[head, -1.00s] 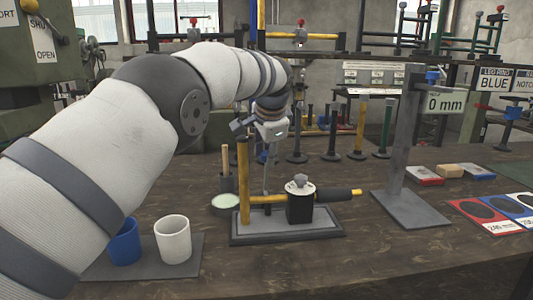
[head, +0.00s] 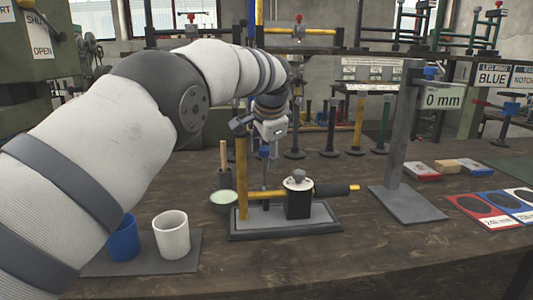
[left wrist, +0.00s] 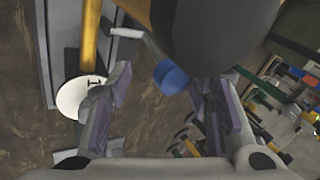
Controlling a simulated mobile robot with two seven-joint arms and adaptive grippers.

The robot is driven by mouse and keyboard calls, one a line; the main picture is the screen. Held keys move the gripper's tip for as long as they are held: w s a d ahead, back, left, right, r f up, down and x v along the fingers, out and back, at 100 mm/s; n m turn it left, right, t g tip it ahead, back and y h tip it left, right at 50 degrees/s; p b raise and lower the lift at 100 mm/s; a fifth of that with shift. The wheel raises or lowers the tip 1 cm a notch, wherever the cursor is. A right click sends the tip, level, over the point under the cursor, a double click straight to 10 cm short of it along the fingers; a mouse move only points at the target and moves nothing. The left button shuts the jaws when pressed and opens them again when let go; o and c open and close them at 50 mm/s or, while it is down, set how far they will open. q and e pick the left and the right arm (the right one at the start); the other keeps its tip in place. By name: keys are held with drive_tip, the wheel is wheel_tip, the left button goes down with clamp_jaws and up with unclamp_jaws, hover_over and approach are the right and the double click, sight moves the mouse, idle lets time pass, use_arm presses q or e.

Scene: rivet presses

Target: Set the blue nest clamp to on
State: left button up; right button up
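The press fixture stands on the table on a grey base plate (head: 285,222), with a yellow post (head: 242,180) and a black block (head: 299,204) with a pale round top. A blue knob (head: 265,153), apparently the nest clamp's handle, sits on a thin upright rod behind the post. My left gripper (head: 267,148) reaches down over the fixture from behind the post. In the left wrist view its fingers (left wrist: 162,88) are apart, with the blue knob (left wrist: 172,77) showing between them. Whether they touch it is unclear. A dark rounded part hides some of that view. My right gripper is not in view.
A blue cup (head: 124,240) and a white cup (head: 171,236) stand on a grey mat at the left. A grey stand (head: 405,150) with a "0 mm" sign rises to the right. Bare table lies in front of the fixture.

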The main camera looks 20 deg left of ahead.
use_arm(q)
drive_tip(key=v, duration=1.2)
